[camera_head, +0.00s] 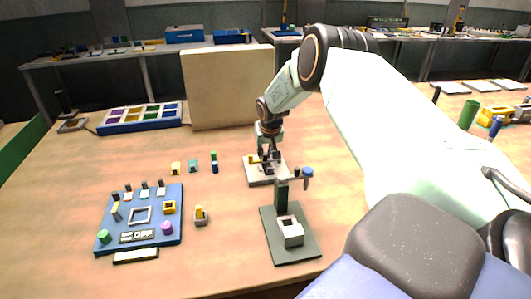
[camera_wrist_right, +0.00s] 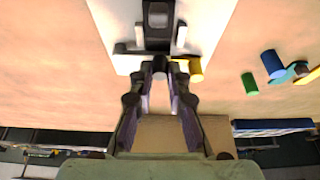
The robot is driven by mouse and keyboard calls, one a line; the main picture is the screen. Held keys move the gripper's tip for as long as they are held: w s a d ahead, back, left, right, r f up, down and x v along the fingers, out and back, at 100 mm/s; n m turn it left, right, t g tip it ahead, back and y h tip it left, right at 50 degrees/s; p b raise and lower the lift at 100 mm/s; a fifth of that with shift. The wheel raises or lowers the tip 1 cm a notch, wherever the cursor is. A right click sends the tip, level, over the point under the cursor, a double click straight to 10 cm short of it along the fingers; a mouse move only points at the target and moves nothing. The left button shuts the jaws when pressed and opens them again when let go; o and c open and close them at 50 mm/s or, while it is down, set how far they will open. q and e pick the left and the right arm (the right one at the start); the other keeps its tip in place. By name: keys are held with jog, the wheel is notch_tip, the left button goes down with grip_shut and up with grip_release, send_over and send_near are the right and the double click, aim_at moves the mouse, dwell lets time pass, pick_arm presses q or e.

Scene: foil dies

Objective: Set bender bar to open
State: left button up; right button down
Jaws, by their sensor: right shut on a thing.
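The bender, a pale base plate (camera_head: 255,179) with dark metal parts and a yellow peg (camera_head: 253,159), stands mid-table in the head view. In the right wrist view its pale plate (camera_wrist_right: 207,20) is at the top, with a dark bar (camera_wrist_right: 130,49) lying across it and a yellow peg (camera_wrist_right: 196,69) beside it. My right gripper (camera_head: 268,160) reaches down over the bender. In the wrist view its fingertips (camera_wrist_right: 160,72) are closed on a small dark knob by the bar. The fingers partly hide the bender in the head view. My left gripper is not in view.
A dark green press stand (camera_head: 307,245) with a white block (camera_head: 291,232) and a blue-knobbed lever (camera_head: 308,172) stands close in front. A blue panel (camera_head: 116,242) with small parts is at left. A beige board (camera_head: 225,85) stands behind. Small coloured pieces (camera_head: 194,166) lie left of the bender.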

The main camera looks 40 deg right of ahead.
jog(key=shift+w+d+m+p, duration=0.1)
jog(key=shift+w+m+p, duration=0.2)
jog(key=shift+m+p, duration=0.5)
jog(key=shift+w+d+m+h, duration=0.1)
jog(key=shift+w+m+h, duration=0.1)
jog(key=shift+m+h, duration=0.15)
jog(key=shift+w+d+f+m+g, duration=0.15)
jog(key=shift+m+g, duration=0.15)
jog(key=shift+m, duration=0.15)
jog(key=shift+w+d+m+h+b, duration=0.1)
jog(key=shift+w+m+h+b, duration=0.15)
jog(key=shift+m+b, duration=0.2)
jog(key=shift+w+d+f+m+g+h+b, duration=0.15)
jog(key=shift+d+m+g+h+b, duration=0.2)
jog(key=shift+m+b, duration=0.65)
jog(key=m+b, duration=0.1)
jog(key=b, duration=0.3)
jog(key=shift+w+d+m+g+b, duration=0.25)
jog(key=shift+d+m+g+b, duration=0.05)
jog(key=shift+d+m+g, duration=0.05)
jog(key=shift+d+r+m+g+b, duration=0.25)
jog(key=shift+m+b, duration=0.35)
jog(key=shift+b, duration=0.9)
jog(key=shift+a, duration=0.1)
